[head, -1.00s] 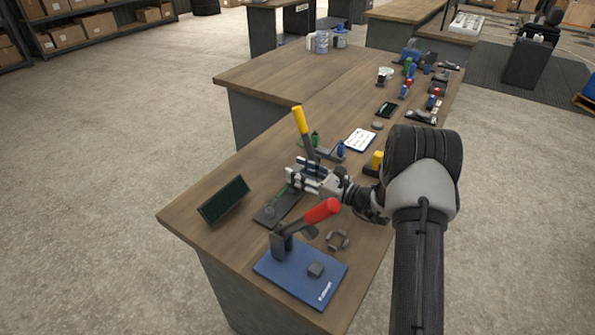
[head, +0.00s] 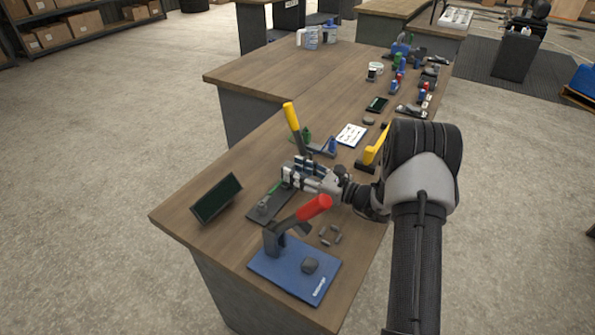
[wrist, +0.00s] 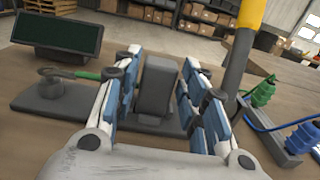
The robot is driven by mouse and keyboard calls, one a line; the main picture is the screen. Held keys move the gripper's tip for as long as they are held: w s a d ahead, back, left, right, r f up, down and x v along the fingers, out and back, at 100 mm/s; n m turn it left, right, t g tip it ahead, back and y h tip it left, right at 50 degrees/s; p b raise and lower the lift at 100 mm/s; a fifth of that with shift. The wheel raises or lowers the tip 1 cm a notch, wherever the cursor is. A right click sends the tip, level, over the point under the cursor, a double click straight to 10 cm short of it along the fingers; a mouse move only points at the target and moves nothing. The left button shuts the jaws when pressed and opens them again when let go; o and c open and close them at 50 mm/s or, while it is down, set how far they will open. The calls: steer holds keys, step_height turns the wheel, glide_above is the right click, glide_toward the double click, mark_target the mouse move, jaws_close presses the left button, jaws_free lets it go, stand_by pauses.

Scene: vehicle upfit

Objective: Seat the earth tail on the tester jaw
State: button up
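The earth tail (wrist: 88,75) appears as a green lead with a dark end lying over a dark base plate, left of my gripper in the wrist view. It also shows in the head view (head: 281,186). Its right end passes behind my left finger. The tester appears to be this dark plate (head: 262,205) with a dark upright block (wrist: 156,85) and a dark screen (wrist: 60,35) nearby. I cannot tell which part is the jaw. My gripper (wrist: 160,65) has its blue-padded fingers apart, with the block showing between them; contact is unclear. It also shows in the head view (head: 293,170).
A yellow-handled lever (head: 292,117) rises close behind my gripper. A red-handled press on a blue base (head: 285,277) stands in front. Green and blue connectors (wrist: 285,110) stand right of the gripper.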

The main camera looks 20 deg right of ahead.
steer(key=o, duration=0.5)
steer(key=c, duration=0.5)
steer(key=shift+s+d, duration=0.1)
steer(key=shift+p+v, duration=0.35)
steer(key=shift+v, duration=4.05)
